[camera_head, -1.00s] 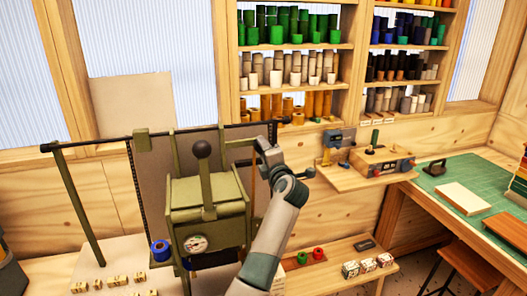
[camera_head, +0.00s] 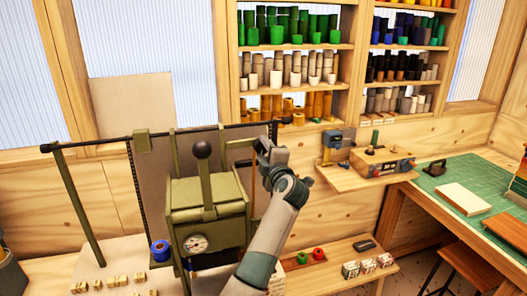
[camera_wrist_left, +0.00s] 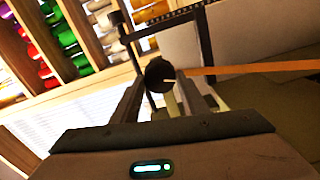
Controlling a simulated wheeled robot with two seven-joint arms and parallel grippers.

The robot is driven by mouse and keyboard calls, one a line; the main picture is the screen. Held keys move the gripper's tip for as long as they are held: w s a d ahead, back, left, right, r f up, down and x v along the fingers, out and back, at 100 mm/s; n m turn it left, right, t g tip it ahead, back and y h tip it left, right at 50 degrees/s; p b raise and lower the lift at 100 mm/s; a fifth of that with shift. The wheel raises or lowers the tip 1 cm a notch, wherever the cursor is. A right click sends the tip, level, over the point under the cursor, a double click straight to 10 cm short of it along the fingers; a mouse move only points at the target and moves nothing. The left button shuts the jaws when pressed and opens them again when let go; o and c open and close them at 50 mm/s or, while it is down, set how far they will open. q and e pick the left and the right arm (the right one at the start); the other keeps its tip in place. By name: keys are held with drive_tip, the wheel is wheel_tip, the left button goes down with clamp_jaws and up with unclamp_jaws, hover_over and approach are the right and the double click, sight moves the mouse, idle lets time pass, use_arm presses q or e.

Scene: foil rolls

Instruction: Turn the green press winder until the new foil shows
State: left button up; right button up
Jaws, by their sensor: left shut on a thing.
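The green press (camera_head: 182,200) stands left of centre in the head view, with a black-knobbed lever (camera_head: 203,150) and a round dial on its front. A dark bar runs across its top. My left gripper (camera_head: 268,143) is at the right end of the press, shut on the winder's handle. In the left wrist view, the handle's dark round end (camera_wrist_left: 158,73) sits between the fingers. A narrow orange strip (camera_wrist_left: 250,69) runs to the right there, and a thin brown-orange strip shows beside the press in the head view (camera_head: 254,185). My right gripper is out of view.
A blue roll (camera_head: 160,250) and several small brass type blocks lie left of the press. A low bench (camera_head: 335,268) holds red and green rolls and small boxes. A wall ledge with a small device (camera_head: 380,163) and a green-matted table (camera_head: 480,175) are to the right.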

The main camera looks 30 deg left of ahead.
use_arm(q)
drive_tip(key=o, duration=1.1)
drive_tip(key=shift+c, duration=0.2)
drive_tip(key=shift+d+f, duration=0.1)
drive_tip(key=shift+s+d+b, duration=0.35)
drive_tip(key=shift+d, duration=0.05)
drive_tip(key=b+v, duration=0.6)
drive_tip(key=v, duration=1)
drive_tip(key=shift+s, duration=0.15)
